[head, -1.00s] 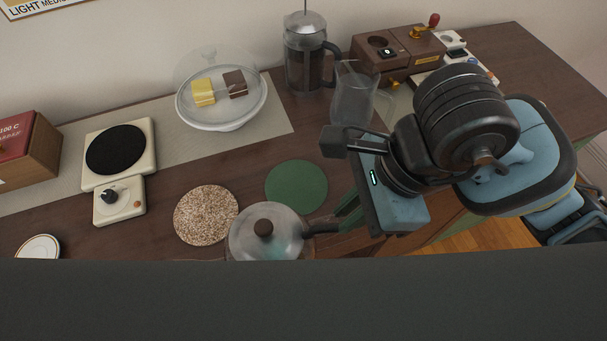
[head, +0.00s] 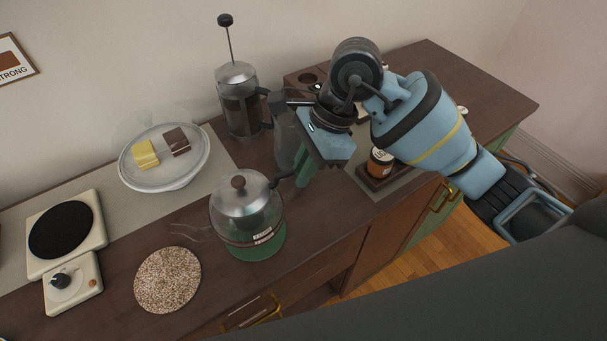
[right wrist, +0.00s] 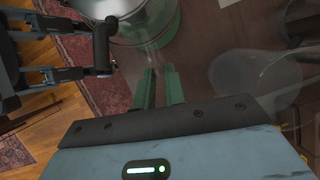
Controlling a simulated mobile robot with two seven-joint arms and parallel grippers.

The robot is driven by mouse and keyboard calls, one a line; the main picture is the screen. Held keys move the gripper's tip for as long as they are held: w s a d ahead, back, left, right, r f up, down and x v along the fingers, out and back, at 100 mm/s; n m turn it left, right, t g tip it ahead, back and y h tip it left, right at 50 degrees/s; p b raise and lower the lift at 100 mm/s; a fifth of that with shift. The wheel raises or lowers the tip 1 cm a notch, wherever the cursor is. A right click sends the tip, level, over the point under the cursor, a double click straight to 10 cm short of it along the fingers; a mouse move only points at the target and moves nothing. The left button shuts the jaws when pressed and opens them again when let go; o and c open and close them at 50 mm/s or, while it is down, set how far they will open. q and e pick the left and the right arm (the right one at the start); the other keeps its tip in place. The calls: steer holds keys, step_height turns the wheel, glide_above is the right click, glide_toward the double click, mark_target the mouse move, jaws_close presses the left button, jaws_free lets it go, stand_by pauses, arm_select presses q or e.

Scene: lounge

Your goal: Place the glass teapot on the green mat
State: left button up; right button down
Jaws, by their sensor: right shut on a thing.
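The glass teapot (head: 237,213), with a steel lid, dark knob and printed band, stands upright at the counter's middle in the head view. The green mat (head: 262,250) shows through and around its base. The teapot is over the mat; I cannot tell whether it touches it. My right gripper (head: 303,168) is shut on the teapot's dark handle at its right side. In the right wrist view the green fingers (right wrist: 162,72) are close together below the teapot (right wrist: 150,32), and the grip itself is unclear.
A speckled round mat (head: 167,280) lies left of the teapot. A French press (head: 238,100) and a clear glass pitcher (head: 283,140) stand close behind my gripper. A cake stand (head: 185,178) and a scale-like device (head: 65,240) are further left; a jar (head: 380,163) is right.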

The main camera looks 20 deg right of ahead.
steer(key=f, duration=0.1)
steer(key=w+f, duration=0.1)
steer(key=f, duration=0.1)
steer(key=shift+d+f, duration=0.1)
steer(key=shift+f, duration=0.2)
steer(key=shift+f, duration=0.1)
steer(key=c, duration=1.5)
jaws_free()
steer(key=shift+s, duration=0.1)
steer(key=shift+o, duration=0.2)
steer(key=v, duration=1.2)
